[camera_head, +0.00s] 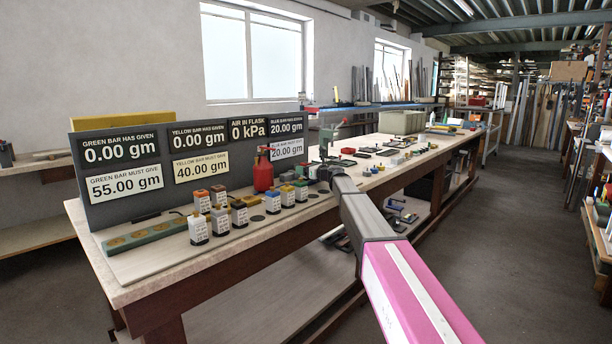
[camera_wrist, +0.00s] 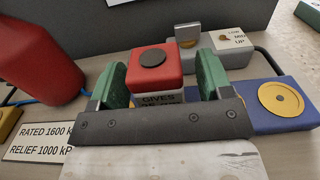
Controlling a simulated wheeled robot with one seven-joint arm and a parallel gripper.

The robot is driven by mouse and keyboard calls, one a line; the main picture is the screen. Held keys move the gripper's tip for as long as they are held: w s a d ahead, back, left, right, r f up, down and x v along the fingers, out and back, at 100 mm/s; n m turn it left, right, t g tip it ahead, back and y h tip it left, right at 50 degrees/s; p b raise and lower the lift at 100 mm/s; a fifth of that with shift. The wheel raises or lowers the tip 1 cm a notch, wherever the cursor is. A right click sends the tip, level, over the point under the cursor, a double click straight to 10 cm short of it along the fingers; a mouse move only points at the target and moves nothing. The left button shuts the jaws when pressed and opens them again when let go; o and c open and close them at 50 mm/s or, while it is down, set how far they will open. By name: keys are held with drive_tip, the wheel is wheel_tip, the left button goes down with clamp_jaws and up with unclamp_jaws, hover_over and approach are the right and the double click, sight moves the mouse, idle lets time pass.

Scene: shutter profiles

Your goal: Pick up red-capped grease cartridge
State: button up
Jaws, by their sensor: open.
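The red-capped grease cartridge (camera_wrist: 152,62) stands upright in the wrist view. Its cap is a red block with a dark round top, above a pale body with a label reading "GIVES". My gripper (camera_wrist: 160,82) is open, with one green finger on each side of the cartridge. A thin gap shows at the right finger; I cannot tell if the left one touches. The dark gripper bar hides the cartridge's lower part. In the head view my gripper (camera_head: 325,165) is over the bench, and I cannot clearly pick out this cartridge there.
A red flask (camera_wrist: 38,62) stands close on the left; it also shows in the head view (camera_head: 263,172). A blue block with a yellow disc (camera_wrist: 282,100) is close on the right. A grey block (camera_wrist: 220,42) stands behind. Several capped cartridges (camera_head: 198,228) stand left along the bench.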

drive_tip(key=c, duration=1.1)
drive_tip(key=shift+c, duration=0.6)
drive_tip(key=shift+r, duration=0.15)
